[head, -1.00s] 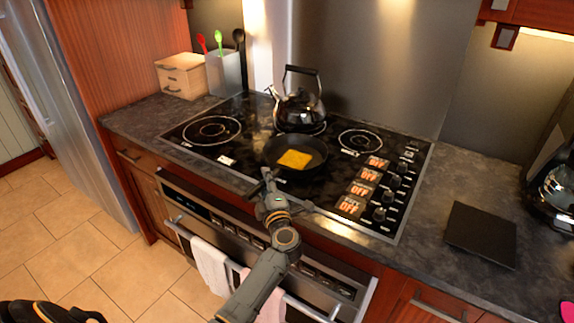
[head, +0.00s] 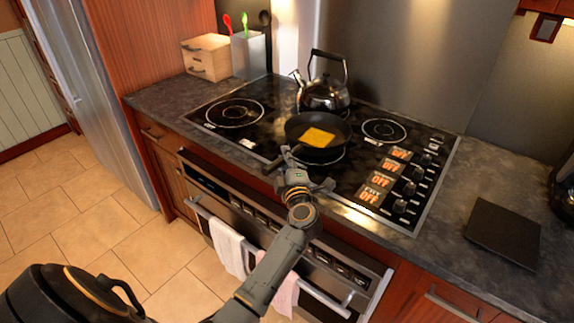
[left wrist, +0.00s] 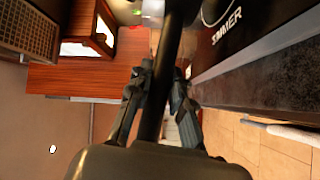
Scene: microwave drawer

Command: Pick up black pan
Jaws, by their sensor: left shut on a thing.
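The black pan (head: 342,131) is over the front middle of the stovetop, with a yellow square slice (head: 319,137) lying in it. My left gripper (head: 287,158) is at the pan's near side, shut on its handle. In the left wrist view the dark handle (left wrist: 158,110) runs between the two fingers of the gripper (left wrist: 163,75). A burner ring shows just below the pan's near rim, and the pan seems slightly raised. My right gripper does not show.
A metal kettle (head: 325,93) stands close behind the pan. Stove knobs (head: 405,188) lie to the right. A dark square board (head: 502,232) is on the right counter. A wooden box (head: 207,58) and utensil holder (head: 248,55) stand at the back left.

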